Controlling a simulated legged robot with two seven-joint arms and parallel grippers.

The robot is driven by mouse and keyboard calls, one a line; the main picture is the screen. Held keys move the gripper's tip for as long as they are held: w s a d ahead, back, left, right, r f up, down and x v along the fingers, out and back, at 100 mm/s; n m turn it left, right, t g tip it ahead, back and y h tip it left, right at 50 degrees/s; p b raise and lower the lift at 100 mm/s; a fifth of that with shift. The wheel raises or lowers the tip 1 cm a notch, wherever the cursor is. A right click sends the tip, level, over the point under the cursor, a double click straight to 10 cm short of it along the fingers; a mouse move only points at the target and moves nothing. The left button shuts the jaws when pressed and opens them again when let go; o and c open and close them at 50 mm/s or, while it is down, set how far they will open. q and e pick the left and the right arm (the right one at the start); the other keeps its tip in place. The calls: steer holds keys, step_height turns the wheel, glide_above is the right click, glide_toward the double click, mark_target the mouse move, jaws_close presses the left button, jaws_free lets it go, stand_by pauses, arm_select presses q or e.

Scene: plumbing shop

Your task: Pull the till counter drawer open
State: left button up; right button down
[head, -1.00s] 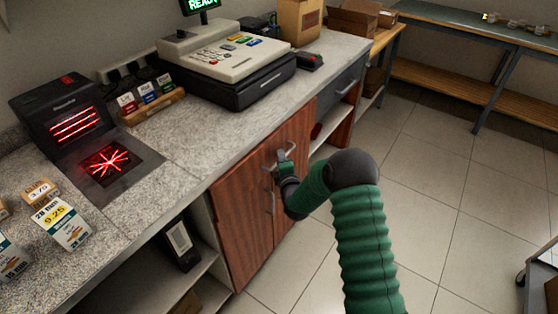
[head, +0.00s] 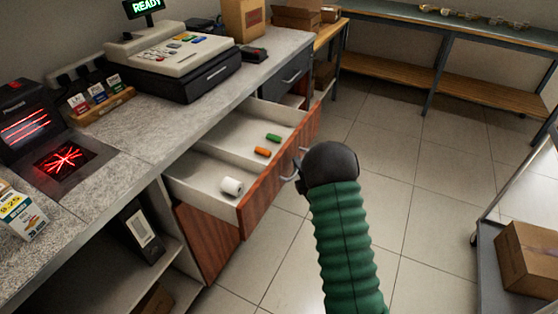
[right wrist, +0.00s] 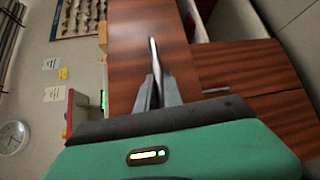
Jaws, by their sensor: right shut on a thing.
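The till counter drawer (head: 226,134) stands pulled out from the counter in the head view, with its reddish wood front (head: 262,198) facing right. Inside lie a white roll (head: 232,186), an orange item (head: 262,152) and a green item (head: 273,138). A metal handle (head: 291,175) shows on the front, partly hidden by my arm. In the right wrist view my right gripper (right wrist: 157,90) is shut on the handle (right wrist: 153,50), against the wood front. My right gripper is mostly hidden in the head view. My left gripper is not in view.
The cash register (head: 175,62) and scanner (head: 40,140) stand on the grey counter (head: 130,135). A second dark drawer (head: 285,78) sits farther back, closed. A cart with a cardboard box (head: 528,260) is at right. Tiled floor between is clear.

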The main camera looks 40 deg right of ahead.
steer(key=s+d, duration=0.3)
steer(key=s, duration=0.3)
steer(key=shift+s, duration=0.35)
steer(key=shift+r, duration=0.1)
steer(key=c, duration=1.8)
jaws_free()
steer(key=shift+o, duration=0.2)
steer(key=shift+d, duration=0.1)
steer(key=shift+f, duration=0.2)
steer(key=p+v, duration=0.3)
steer(key=v, duration=1.3)
steer(key=shift+s, duration=0.3)
steer(key=shift+f, duration=0.15)
